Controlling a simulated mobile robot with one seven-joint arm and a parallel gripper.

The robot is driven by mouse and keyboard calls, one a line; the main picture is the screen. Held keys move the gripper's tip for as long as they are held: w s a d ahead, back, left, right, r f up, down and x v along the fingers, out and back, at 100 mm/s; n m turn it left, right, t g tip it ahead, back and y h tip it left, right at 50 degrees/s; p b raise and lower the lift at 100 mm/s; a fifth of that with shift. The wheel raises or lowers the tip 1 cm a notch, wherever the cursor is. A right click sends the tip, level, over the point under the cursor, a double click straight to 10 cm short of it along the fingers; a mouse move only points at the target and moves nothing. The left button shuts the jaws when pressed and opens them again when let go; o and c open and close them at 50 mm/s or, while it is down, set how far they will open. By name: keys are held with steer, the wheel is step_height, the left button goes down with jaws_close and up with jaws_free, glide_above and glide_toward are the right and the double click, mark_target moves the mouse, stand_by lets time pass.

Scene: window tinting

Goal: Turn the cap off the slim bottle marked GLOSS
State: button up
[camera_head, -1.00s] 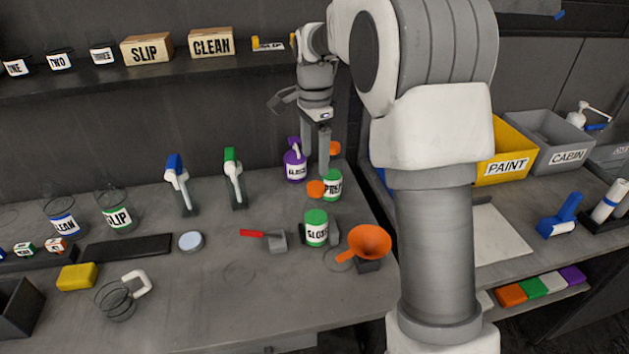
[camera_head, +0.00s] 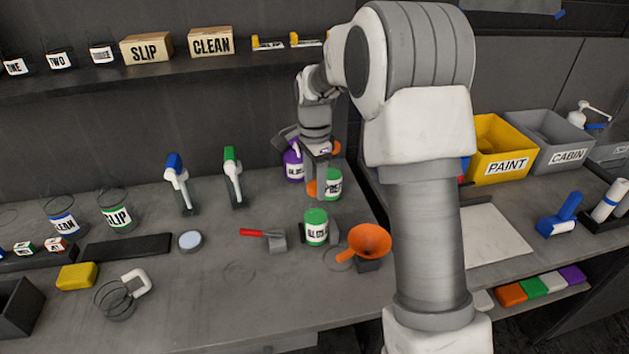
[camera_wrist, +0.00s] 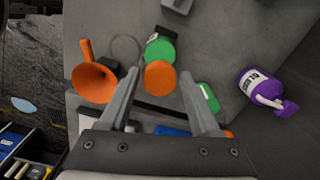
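The green bottle (camera_head: 316,231) has a green cap and a front label that seems to read GLOSS. In the wrist view its green top (camera_wrist: 160,48) lies just beyond my fingertips. A round orange cap (camera_wrist: 160,77) shows between my fingers, partly overlapping the green top in that view; what it sits on is hidden. My gripper (camera_head: 320,180) is open and points down behind the GLOSS bottle, in front of the green PREP bottle (camera_head: 335,185), hiding part of it. Both fingers (camera_wrist: 160,98) stand apart with nothing held.
An orange funnel (camera_head: 369,241) stands right of the GLOSS bottle, and a red-handled scraper (camera_head: 274,241) lies left. A purple spray bottle (camera_head: 292,166) is close behind my gripper; it also shows in the wrist view (camera_wrist: 258,84).

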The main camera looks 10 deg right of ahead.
jaws_close()
steer(key=n, duration=0.4)
steer(key=shift+r+p, duration=0.1)
steer(key=shift+p, duration=0.25)
steer(key=n, duration=0.3)
steer(key=shift+n+p, duration=0.3)
steer(key=n+p, duration=0.1)
steer(key=n, duration=0.3)
steer(key=shift+n, duration=0.3)
steer(key=shift+a+n, duration=0.1)
steer(key=shift+n, duration=1.3)
steer(key=shift+o, duration=1.6)
jaws_free()
